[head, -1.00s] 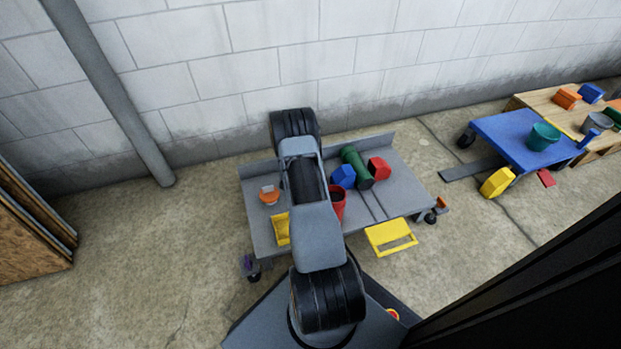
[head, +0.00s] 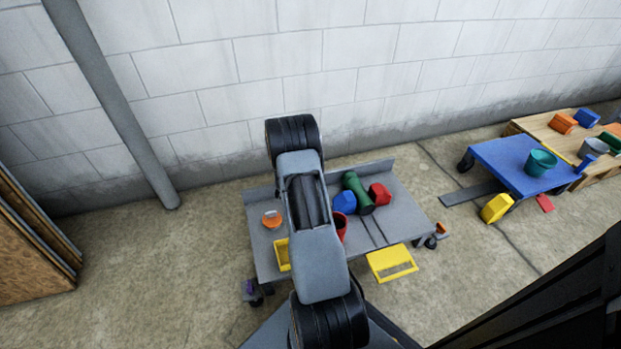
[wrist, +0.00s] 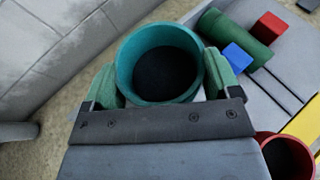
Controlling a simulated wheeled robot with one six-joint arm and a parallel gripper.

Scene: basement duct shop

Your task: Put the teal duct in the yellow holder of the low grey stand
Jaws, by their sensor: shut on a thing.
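The teal duct (wrist: 125,72), a round open tube with a dark inside, sits between the two green fingers of my gripper (wrist: 162,80) in the wrist view. My gripper is shut on it. In the head view my arm hides both gripper and duct. The low grey stand (head: 400,222) is a wheeled flat cart against the wall. A yellow holder (head: 283,255) shows at its front left, partly hidden by my arm. A yellow frame (head: 391,263) with a slot juts from its front edge.
On the stand are a green cylinder (head: 356,192), a red block (head: 380,194), a blue block (head: 344,201), a red container (head: 341,224) and an orange piece (head: 272,219). A blue cart (head: 510,160) stands right. A grey pipe (head: 120,120) rises at left.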

